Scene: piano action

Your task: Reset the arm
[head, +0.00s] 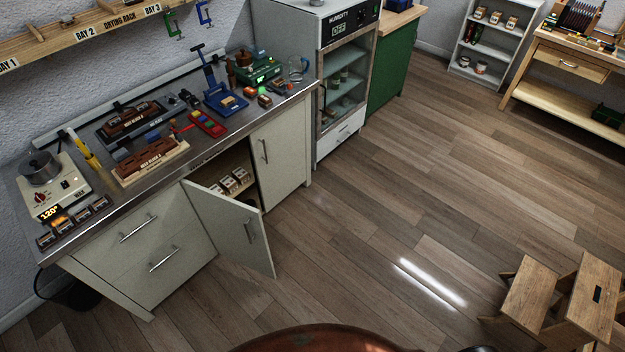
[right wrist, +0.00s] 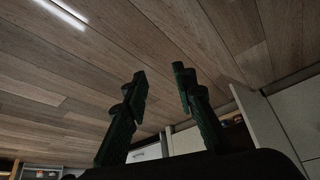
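My right gripper (right wrist: 160,85) shows in the right wrist view, with its two dark fingers apart and nothing between them. Behind it are the wood floor and parts of cabinets, seen at a tilt. It touches nothing that I can see. Neither gripper shows in the head view, and my left gripper is in no frame. In the head view, the cabinet door (head: 228,228) under the workbench (head: 150,165) stands open, with small boxes (head: 232,181) on the shelf inside.
A hot plate with a pot (head: 42,168), wooden blocks (head: 150,158) and tools crowd the bench top. A humidity cabinet (head: 343,90) stands beyond it. A wooden step stool (head: 560,300) is at the lower right, a black bucket (head: 72,290) at the lower left. The middle floor is clear.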

